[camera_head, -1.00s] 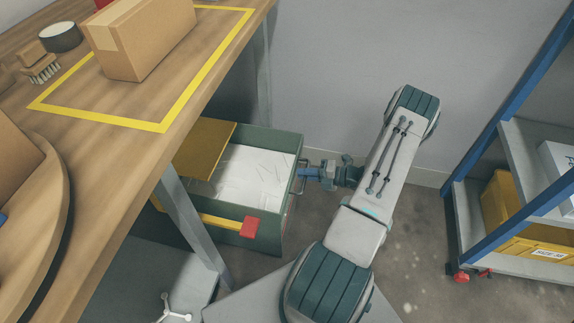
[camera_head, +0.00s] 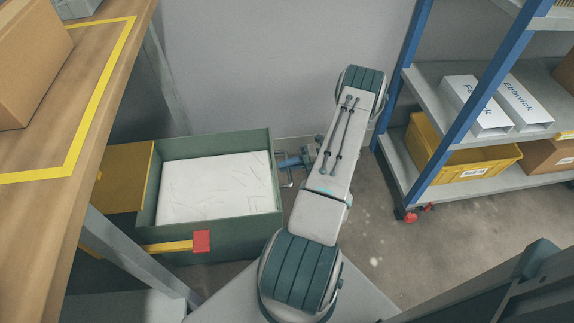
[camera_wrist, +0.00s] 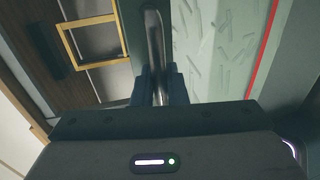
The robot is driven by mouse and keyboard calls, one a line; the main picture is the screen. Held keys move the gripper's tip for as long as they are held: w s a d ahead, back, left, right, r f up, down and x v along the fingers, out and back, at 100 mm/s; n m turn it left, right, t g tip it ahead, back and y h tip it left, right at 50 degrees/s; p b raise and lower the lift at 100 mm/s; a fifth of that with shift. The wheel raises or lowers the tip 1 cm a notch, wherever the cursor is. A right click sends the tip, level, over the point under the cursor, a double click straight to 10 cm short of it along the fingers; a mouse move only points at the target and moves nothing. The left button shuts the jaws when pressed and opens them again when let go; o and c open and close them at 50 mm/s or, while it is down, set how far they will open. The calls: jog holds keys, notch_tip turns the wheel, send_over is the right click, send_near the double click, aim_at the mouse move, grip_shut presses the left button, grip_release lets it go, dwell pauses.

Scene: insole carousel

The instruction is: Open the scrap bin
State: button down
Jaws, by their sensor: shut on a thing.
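The scrap bin (camera_head: 215,240) is a green open-topped box sticking out from under the workbench, with pale scrap sheets (camera_head: 215,188) inside. A yellow-brown panel (camera_head: 125,178) lies at its left end. My gripper (camera_head: 288,163), partly hidden behind my arm, is at the bin's right wall. It is shut on the bin's metal bar handle (camera_head: 284,181). In the wrist view the handle (camera_wrist: 154,45) runs between my fingers (camera_wrist: 158,88), with the scrap (camera_wrist: 205,55) to the right.
The workbench (camera_head: 95,120) with a cardboard box (camera_head: 30,60) is at the left, its grey leg (camera_head: 130,255) in front of the bin. A blue-framed shelf rack (camera_head: 445,155) with a yellow crate (camera_head: 470,158) stands at the right. Floor between my arm and the rack is clear.

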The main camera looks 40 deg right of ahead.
jog(key=c, duration=1.5)
grip_release()
jog(key=shift+c, duration=0.2)
jog(key=p+v, duration=0.1)
jog(key=v, duration=1.3)
jog(key=shift+p, duration=0.35)
jog(key=shift+a+f, duration=0.1)
jog(key=shift+f, duration=0.05)
